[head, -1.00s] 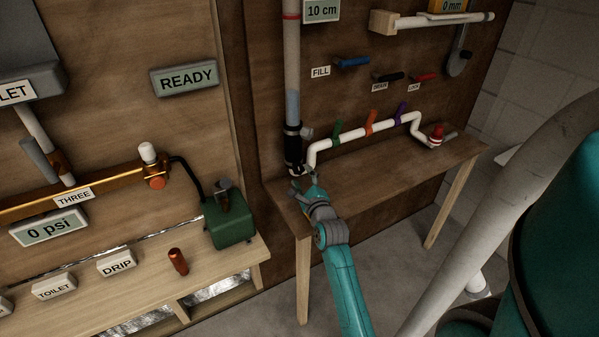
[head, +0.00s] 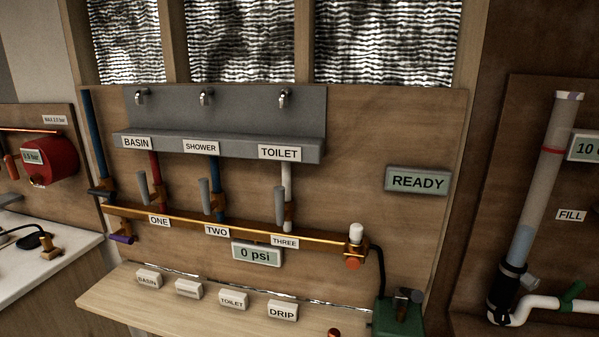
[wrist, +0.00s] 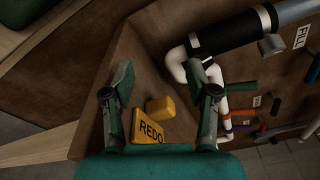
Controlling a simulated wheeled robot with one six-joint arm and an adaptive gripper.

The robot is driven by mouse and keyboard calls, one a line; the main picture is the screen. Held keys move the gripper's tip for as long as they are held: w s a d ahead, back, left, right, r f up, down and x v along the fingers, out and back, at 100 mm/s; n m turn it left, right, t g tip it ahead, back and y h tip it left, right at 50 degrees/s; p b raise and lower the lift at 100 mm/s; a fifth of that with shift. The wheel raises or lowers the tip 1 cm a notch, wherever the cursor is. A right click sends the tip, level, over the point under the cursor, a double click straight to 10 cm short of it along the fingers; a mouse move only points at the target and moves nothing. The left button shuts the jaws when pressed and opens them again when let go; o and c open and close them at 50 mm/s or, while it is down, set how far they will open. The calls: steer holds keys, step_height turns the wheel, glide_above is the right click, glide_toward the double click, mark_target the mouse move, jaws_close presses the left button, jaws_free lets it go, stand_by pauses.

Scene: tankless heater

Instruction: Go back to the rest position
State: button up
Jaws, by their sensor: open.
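My gripper (wrist: 160,84) shows in the wrist view with its two green fingers spread apart and nothing held between them. Beyond and between the fingers, a yellow block (wrist: 160,108) and a yellow sign reading REDO (wrist: 148,127) are on a brown wooden surface. The white pipe bend (wrist: 178,62) is close to the right finger in the picture; whether they touch I cannot tell. My arm and gripper are not in the head view. There the clear column (head: 545,190) and its white pipe (head: 545,303) stand at the right edge.
The head view shows a copper manifold (head: 215,228) with grey levers, a READY display (head: 418,180) and a 0 psi display (head: 257,254). A green box (head: 398,318) stands at the bench end. Coloured valve handles (wrist: 242,110) line the pipe right of my gripper.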

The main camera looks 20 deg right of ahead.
steer(key=s+a+f+n+y, duration=0.2)
steer(key=s+a+n, duration=0.25)
steer(key=a, duration=0.35)
steer(key=s+a+f+n+t+y, duration=0.1)
steer(key=s+a+f+n, duration=0.1)
steer(key=s+a+n, duration=0.45)
steer(key=s+a+f+n+y, duration=0.1)
steer(key=a+f+n+y, duration=0.15)
steer(key=a, duration=0.75)
steer(key=s+a+r+n+y, duration=0.2)
steer(key=s+a+r+n, duration=0.2)
steer(key=s+a+n, duration=0.2)
steer(key=s+a+r+n+y, duration=0.3)
steer(key=s+a+n, duration=0.3)
steer(key=s+n, duration=0.5)
steer(key=shift+s+r, duration=0.55)
steer(key=shift+r, duration=0.1)
steer(key=shift+d, duration=0.15)
